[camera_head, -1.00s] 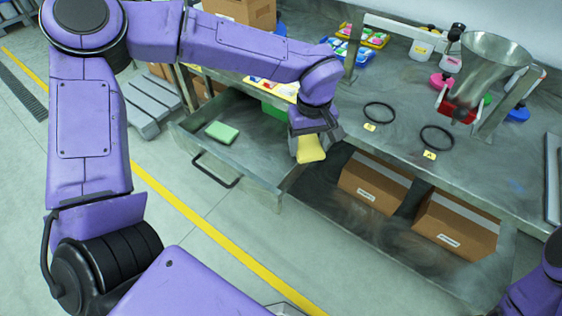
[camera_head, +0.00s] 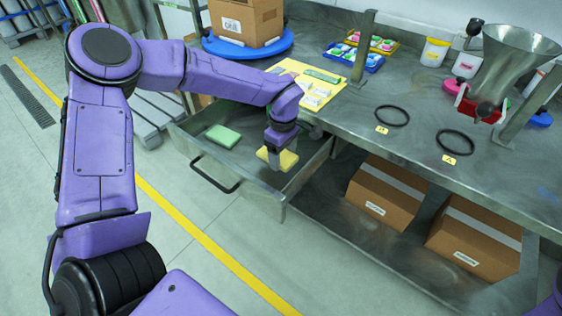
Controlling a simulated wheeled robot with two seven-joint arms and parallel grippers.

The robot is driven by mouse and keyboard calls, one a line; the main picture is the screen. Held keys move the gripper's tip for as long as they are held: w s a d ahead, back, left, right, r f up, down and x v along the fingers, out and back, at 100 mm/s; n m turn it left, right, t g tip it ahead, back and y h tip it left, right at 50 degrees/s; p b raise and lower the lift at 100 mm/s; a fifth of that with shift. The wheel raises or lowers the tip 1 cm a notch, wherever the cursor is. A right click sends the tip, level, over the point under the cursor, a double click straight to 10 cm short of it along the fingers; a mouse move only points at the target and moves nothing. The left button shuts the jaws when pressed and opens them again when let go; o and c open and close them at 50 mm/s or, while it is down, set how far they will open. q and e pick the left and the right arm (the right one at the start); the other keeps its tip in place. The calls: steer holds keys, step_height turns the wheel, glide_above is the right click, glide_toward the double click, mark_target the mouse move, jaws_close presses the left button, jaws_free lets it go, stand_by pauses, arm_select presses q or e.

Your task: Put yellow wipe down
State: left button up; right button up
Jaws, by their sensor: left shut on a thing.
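The yellow wipe (camera_head: 288,160) is in the jaws of my left gripper (camera_head: 277,152), which is shut on it. The gripper points down over the right part of the open drawer (camera_head: 240,172). I cannot tell whether the wipe touches the drawer floor. A green wipe (camera_head: 223,136) lies flat in the drawer, to the left of the gripper. Only a sliver of my right arm shows at the lower right edge, and its gripper is out of view.
The metal bench (camera_head: 400,95) stands behind the drawer. It carries a yellow mat (camera_head: 312,82), two black rings (camera_head: 392,116), coloured trays (camera_head: 355,58) and a metal funnel (camera_head: 515,45). Cardboard boxes (camera_head: 385,195) sit on the shelf below. Bare drawer floor lies between the wipes.

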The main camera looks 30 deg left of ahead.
mark_target(281, 156)
arm_select(q)
steer(key=f, duration=0.4)
steer(key=shift+w+a, duration=0.15)
steer(key=shift+a, duration=0.25)
steer(key=shift+s+f, duration=0.35)
steer(key=shift+f, duration=0.15)
steer(key=o, duration=1)
steer(key=shift+d, duration=0.1)
steer(key=shift+c, duration=0.2)
steer(key=shift+o, duration=0.2)
steer(key=shift+s+f+b, duration=0.1)
steer(key=shift+s+b, duration=0.05)
steer(key=shift+b, duration=0.15)
steer(key=r, duration=0.4)
steer(key=r+p, duration=0.1)
steer(key=r, duration=0.8)
steer(key=shift+w+r, duration=0.15)
steer(key=shift+w, duration=0.25)
